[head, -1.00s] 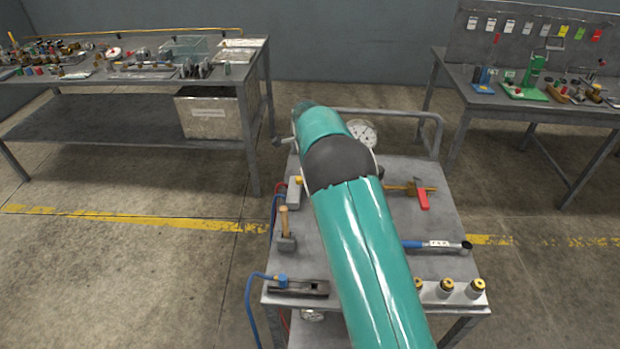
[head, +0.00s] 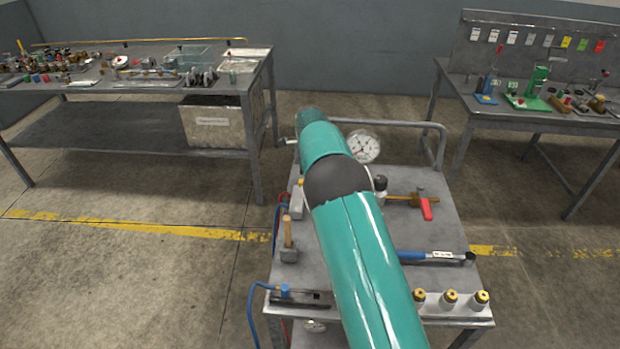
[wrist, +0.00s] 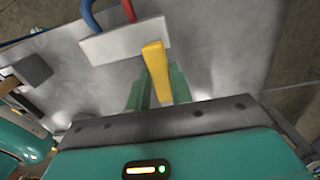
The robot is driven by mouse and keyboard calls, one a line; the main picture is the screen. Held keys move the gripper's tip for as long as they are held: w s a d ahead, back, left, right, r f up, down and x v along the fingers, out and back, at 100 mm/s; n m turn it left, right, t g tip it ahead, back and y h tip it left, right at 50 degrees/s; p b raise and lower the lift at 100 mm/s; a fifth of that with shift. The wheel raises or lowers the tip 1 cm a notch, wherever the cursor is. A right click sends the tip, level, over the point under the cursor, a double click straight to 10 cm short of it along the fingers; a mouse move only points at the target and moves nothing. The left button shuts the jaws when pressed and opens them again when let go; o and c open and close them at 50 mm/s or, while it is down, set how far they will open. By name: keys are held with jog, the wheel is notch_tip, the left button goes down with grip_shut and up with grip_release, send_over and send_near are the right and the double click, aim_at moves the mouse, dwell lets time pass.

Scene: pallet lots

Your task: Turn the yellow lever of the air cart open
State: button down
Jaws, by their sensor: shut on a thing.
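The yellow lever (wrist: 156,68) stands out from a pale block (wrist: 115,42) with a blue and a red hose in the wrist view. My gripper (wrist: 158,82) is shut on the lever, with one green finger on each side of it. In the head view the pale block (head: 297,206) sits at the left edge of the grey air cart (head: 440,220). My arm covers the middle of the cart there and hides the gripper.
Benches stand behind left (head: 258,130) and right (head: 450,120). Floor beside the cart is clear.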

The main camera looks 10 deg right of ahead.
jog(key=c, duration=1.2)
grip_release()
jog(key=shift+w, duration=0.1)
jog(key=shift+c, duration=0.2)
notch_tip(320, 180, up, 14)
jog(key=shift+d, duration=0.1)
jog(key=s+d+r+n+t, duration=0.1)
jog(key=s+d+r+n, duration=0.15)
jog(key=s+r, duration=0.3)
jog(key=s+d+r+n+t+y, duration=0.1)
jog(key=s+d+r+n, duration=0.15)
jog(key=s+r, duration=0.35)
jog(key=s+d+r+n+t, duration=0.15)
jog(key=s+r+n, duration=0.25)
jog(key=s, duration=0.4)
jog(key=s+f+n, duration=0.2)
jog(key=s+n, duration=0.1)
jog(key=s, duration=0.5)
jog(key=s+f+n+t, duration=0.1)
jog(key=s+n, duration=0.3)
jog(key=s, duration=0.5)
jog(key=s+f+n+t+h, duration=0.1)
jog(key=s+f+n, duration=0.3)
jog(key=s, duration=0.4)
jog(key=shift+s, duration=0.3)
